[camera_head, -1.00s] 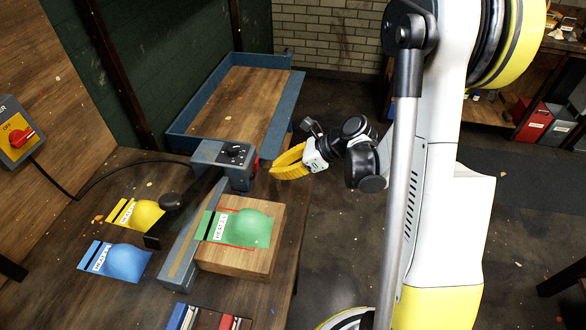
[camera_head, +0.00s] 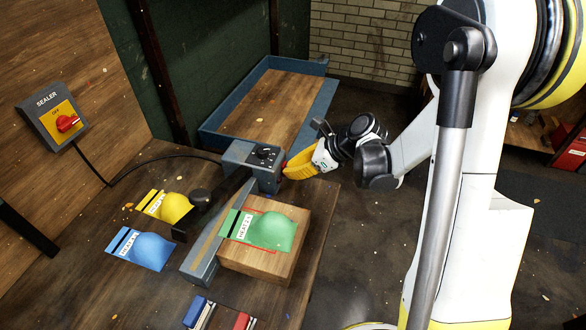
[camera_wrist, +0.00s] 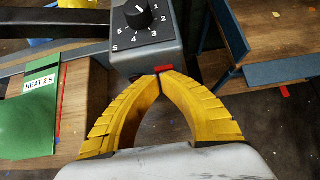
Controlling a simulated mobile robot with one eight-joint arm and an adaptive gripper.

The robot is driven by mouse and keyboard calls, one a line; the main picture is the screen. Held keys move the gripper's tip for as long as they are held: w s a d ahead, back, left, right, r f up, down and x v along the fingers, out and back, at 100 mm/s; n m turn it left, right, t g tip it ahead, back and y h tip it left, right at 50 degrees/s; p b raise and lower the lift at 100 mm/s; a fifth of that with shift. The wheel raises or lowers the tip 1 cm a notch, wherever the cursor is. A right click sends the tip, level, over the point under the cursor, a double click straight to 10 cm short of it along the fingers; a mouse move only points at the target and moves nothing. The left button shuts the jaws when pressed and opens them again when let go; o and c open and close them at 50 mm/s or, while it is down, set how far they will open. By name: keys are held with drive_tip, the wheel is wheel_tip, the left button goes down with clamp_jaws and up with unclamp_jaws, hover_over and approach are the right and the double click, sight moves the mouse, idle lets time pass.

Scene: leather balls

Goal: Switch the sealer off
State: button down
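The sealer (camera_head: 204,258) is a grey bar machine with a black arm on the wooden table. Its control box (camera_head: 240,152) carries a black dial, which in the wrist view (camera_wrist: 139,19) is marked with numbers and S. A small red part (camera_wrist: 163,69) sits low on the end of the box. My gripper (camera_wrist: 161,75) has two yellow fingers with their tips together at this red part; I cannot tell if they touch it. In the head view my gripper (camera_head: 287,173) is beside the box's right end. A wall box (camera_head: 45,103) labelled SEALER has a red knob (camera_head: 67,123) near the word OFF.
A green pouch (camera_head: 272,232) labelled HEAT 2 s lies on a wooden block (camera_head: 262,268). Yellow (camera_head: 174,207) and blue (camera_head: 152,250) pouches lie left of the sealer. A blue-rimmed tray (camera_head: 213,137) stands behind. A black cable joins the wall box and sealer.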

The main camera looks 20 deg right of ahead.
drive_tip(key=shift+r+p, duration=0.55)
drive_tip(key=shift+r, duration=0.25)
drive_tip(key=shift+d, duration=0.15)
